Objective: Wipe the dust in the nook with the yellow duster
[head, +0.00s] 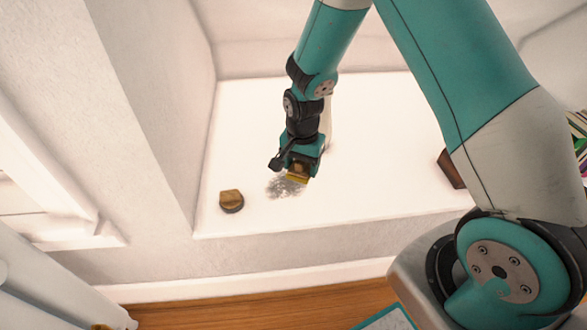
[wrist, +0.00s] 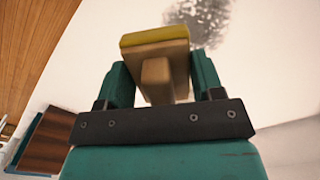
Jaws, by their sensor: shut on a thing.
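The yellow duster (wrist: 155,38) has a yellow pad on a wooden block with a wooden grip. My gripper (wrist: 155,85) is shut on that grip, with a teal finger on each side. In the head view, my gripper (head: 299,166) is low over the white nook floor, with the duster (head: 297,179) under it. The grey dust patch (head: 280,188) lies just left of the duster and partly behind it. The dust (wrist: 205,18) also shows at the top of the wrist view, just beyond the pad. I cannot tell whether the pad touches the floor.
A small round wooden and dark object (head: 231,201) stands on the nook floor left of the dust. A brown box-like thing (head: 452,168) is at the right, partly behind my arm. The nook's left wall (head: 190,120) and front edge bound the space.

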